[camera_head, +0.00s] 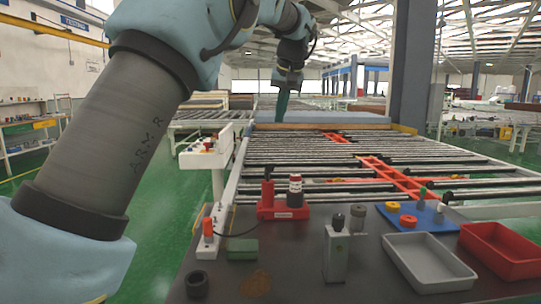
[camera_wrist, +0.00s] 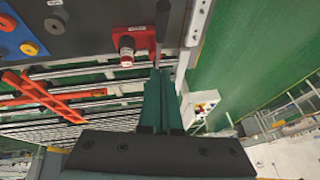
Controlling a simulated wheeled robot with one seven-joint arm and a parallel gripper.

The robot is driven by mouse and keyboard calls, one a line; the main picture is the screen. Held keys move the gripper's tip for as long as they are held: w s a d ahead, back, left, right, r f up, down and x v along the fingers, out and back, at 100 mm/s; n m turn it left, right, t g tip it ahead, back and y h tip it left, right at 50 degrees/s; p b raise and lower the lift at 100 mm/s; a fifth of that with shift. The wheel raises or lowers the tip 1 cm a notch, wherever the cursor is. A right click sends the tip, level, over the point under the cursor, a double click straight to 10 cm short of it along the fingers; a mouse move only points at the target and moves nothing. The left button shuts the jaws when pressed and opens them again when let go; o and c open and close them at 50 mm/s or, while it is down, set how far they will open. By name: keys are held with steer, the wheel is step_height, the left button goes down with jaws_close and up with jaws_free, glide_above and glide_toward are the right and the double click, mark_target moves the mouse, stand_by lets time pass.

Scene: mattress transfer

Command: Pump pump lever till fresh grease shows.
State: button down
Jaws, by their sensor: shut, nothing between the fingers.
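A thin dark hose runs left from the pump. My gripper (camera_head: 282,108) is above and beyond the pump over the rollers, pointing down, apart from the pump. In the wrist view my gripper's teal fingers (camera_wrist: 161,72) are closed together and empty. The pump (camera_wrist: 125,42) shows left of the fingertips, and a dark rod, seemingly the lever (camera_wrist: 162,18), shows beyond them. I cannot make out any fresh grease.
A white post with a dark knob (camera_head: 337,252), a green block (camera_head: 242,249), a black ring (camera_head: 197,284) and a brown stain (camera_head: 256,284) are on the bench. Grey (camera_head: 420,270) and red (camera_head: 500,255) trays lie right. A control box (camera_head: 207,150) stands left of the roller conveyor.

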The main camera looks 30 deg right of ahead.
steer(key=shift+f, duration=0.15)
steer(key=p, duration=0.2)
glide_above(268, 169)
steer(key=w+d, duration=0.4)
steer(key=w, duration=0.1)
step_height(268, 169, down, 9)
steer(key=shift+s+a+f, duration=0.25)
steer(key=shift+s+f, duration=0.4)
steer(key=shift+f, duration=0.25)
steer(key=shift+s+a+f+p, duration=0.1)
steer(key=shift+f+p, duration=0.1)
steer(key=shift+f, duration=0.2)
steer(key=shift+a+f+p, duration=0.1)
steer(key=shift+f+p, duration=0.05)
steer(key=shift+f, duration=0.25)
